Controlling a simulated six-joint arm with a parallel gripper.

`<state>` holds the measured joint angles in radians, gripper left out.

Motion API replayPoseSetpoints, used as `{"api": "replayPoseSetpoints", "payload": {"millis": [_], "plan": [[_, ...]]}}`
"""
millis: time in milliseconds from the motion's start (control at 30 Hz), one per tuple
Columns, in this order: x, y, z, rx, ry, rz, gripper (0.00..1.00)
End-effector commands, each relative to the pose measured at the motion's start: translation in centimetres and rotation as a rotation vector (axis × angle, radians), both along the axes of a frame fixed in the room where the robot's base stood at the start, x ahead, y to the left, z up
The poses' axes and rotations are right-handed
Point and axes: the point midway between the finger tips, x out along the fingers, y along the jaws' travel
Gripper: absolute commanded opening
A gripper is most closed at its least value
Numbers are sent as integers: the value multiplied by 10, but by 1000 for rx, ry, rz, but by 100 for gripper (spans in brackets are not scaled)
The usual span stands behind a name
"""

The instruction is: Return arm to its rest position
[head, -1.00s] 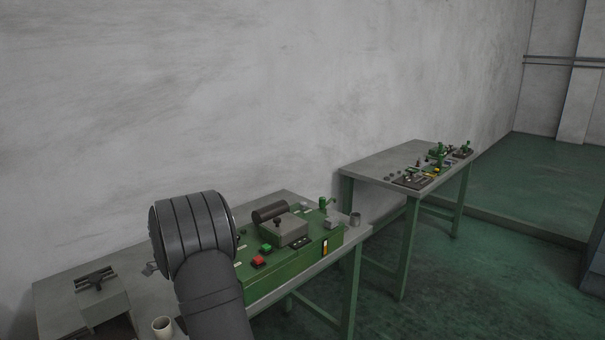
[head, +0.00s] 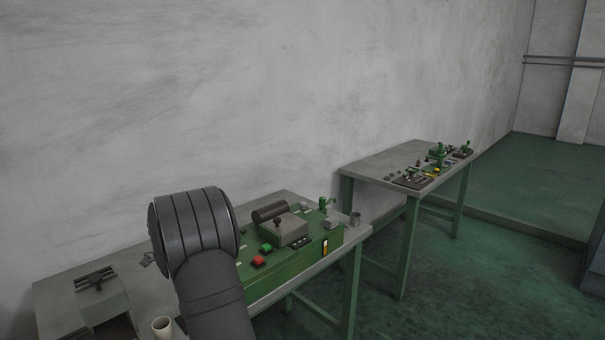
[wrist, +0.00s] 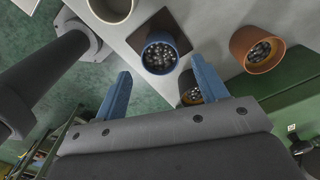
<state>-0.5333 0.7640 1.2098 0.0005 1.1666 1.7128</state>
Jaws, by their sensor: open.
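My gripper (wrist: 160,88) shows in the wrist view as two blue fingers set wide apart, open, with nothing between them but the view past to the table. Beyond the fingertips stands a blue cup (wrist: 160,68) filled with small dark metal pieces, on a dark square plate. In the head view my dark grey arm rises at the front left, before the near table; the gripper itself is hidden there behind the arm.
An orange-brown cup (wrist: 262,66) with similar pieces stands to the right in the wrist view. A pale empty cup (head: 162,326) is on the near table (head: 70,270). A green machine (head: 290,265) with red and green buttons fills its right side. A second table (head: 375,165) stands beyond.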

Motion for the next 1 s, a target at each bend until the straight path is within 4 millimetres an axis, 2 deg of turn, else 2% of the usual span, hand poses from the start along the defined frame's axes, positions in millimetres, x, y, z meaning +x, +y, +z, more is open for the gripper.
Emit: {"api": "replayPoseSetpoints", "payload": {"millis": [33, 267, 467, 1000], "plan": [[0, 0, -11, -2, 2, 0, 66], [-1, 0, -58, -2, 2, 0, 66], [1, 1, -13, 3, -4, 0, 66], [-1, -93, 44, 1, -3, -4, 66]]}}
